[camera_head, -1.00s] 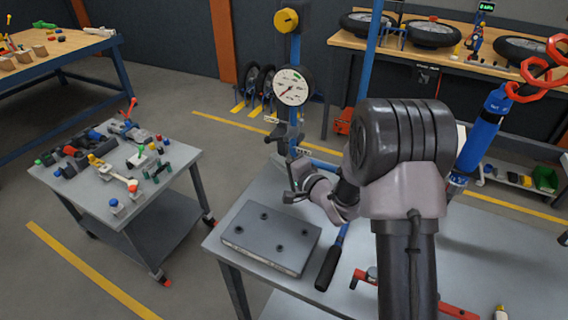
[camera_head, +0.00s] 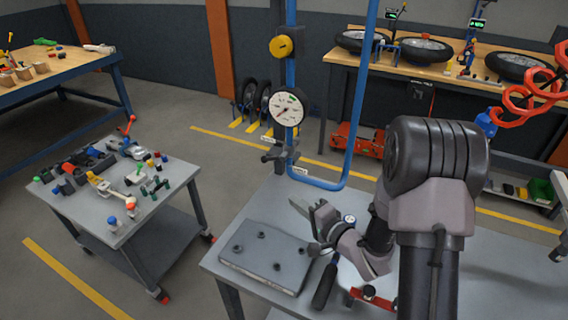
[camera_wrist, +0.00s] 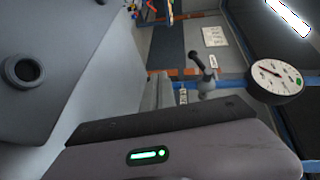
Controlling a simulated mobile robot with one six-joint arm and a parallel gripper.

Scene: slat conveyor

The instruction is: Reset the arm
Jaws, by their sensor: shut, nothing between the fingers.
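My arm rises from the lower right of the head view, bent over the grey workbench (camera_head: 510,265). My gripper (camera_head: 320,216) is at its end, left of the arm, above the bench near the back corner of a grey plate. It is shut and empty.
A grey plate with knobs (camera_head: 262,258) and a black handle (camera_head: 324,287) lie on the bench. A dial gauge (camera_head: 287,107) on a blue post and a blue tube loop (camera_head: 357,120) stand behind. A cart (camera_head: 120,215) with parts stands left. A red coiled hose (camera_head: 530,95) hangs right.

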